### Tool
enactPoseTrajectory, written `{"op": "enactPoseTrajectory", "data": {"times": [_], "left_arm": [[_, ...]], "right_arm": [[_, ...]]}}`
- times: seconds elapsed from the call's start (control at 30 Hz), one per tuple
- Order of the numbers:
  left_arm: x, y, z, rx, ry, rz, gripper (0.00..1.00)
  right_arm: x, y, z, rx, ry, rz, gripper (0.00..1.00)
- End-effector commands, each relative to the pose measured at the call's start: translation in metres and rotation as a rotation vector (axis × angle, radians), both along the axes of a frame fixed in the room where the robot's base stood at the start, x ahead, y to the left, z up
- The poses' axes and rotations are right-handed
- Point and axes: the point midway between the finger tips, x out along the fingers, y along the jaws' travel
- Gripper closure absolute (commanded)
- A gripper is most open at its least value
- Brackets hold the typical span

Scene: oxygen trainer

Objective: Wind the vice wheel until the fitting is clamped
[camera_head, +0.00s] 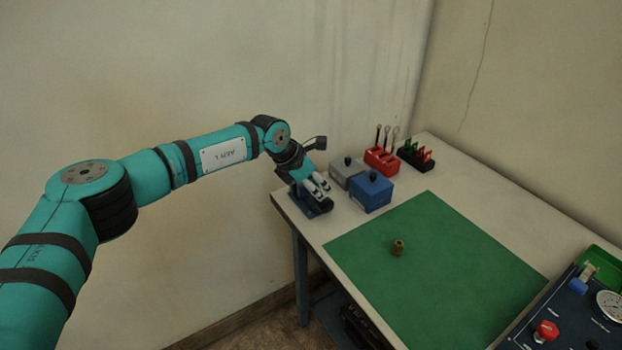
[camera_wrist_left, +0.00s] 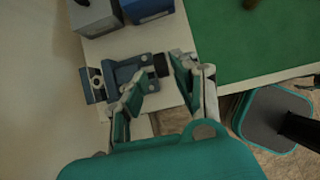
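The small blue vice (camera_head: 318,210) sits at the table's left corner. In the left wrist view the vice (camera_wrist_left: 124,72) shows from above, with a dark wheel or knob (camera_wrist_left: 161,65) at its right end. My left gripper (camera_head: 322,184) is over the vice. In the left wrist view its fingers (camera_wrist_left: 160,76) are spread on either side of the knob; I cannot tell whether they touch it. A brass fitting (camera_head: 398,248) stands on the green mat (camera_head: 445,285), apart from the vice. The vice jaws are partly hidden by the gripper. My right gripper is not in view.
A grey box (camera_head: 346,170) and a blue box (camera_head: 371,193), both with dark knobs, stand close beside the vice. A red tool holder (camera_head: 381,161) and a black rack (camera_head: 416,156) stand behind. A panel with a gauge (camera_head: 610,304) is at right. Most of the mat is clear.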

Motion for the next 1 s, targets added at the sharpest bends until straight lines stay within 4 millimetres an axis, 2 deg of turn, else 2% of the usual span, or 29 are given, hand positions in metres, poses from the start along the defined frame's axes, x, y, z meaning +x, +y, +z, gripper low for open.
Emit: {"op": "enactPoseTrajectory", "data": {"times": [0.1, 0.23, 0.67, 0.77, 0.87, 0.9, 1.0], "left_arm": [[-0.006, 0.008, 0.017, 0.0, -0.001, -0.002, 0.71], [-0.01, 0.013, 0.026, 0.001, 0.001, -0.001, 0.71], [-0.014, 0.01, 0.027, -0.013, 0.006, -0.003, 0.71], [-0.027, -0.016, 0.017, -0.106, 0.036, -0.012, 0.71], [-0.055, -0.069, 0.006, -0.326, 0.105, -0.007, 0.71], [-0.069, -0.094, 0.005, -0.446, 0.146, 0.011, 0.71], [-0.1, -0.146, 0.018, -0.793, 0.272, 0.114, 0.71]], "right_arm": [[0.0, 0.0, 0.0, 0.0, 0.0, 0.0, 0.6], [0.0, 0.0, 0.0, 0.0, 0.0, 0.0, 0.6], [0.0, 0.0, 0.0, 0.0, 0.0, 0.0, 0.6], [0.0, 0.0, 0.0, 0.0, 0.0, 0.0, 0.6], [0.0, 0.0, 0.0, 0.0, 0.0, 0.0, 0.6], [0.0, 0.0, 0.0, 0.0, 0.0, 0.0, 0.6], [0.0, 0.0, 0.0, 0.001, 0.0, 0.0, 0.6]]}}
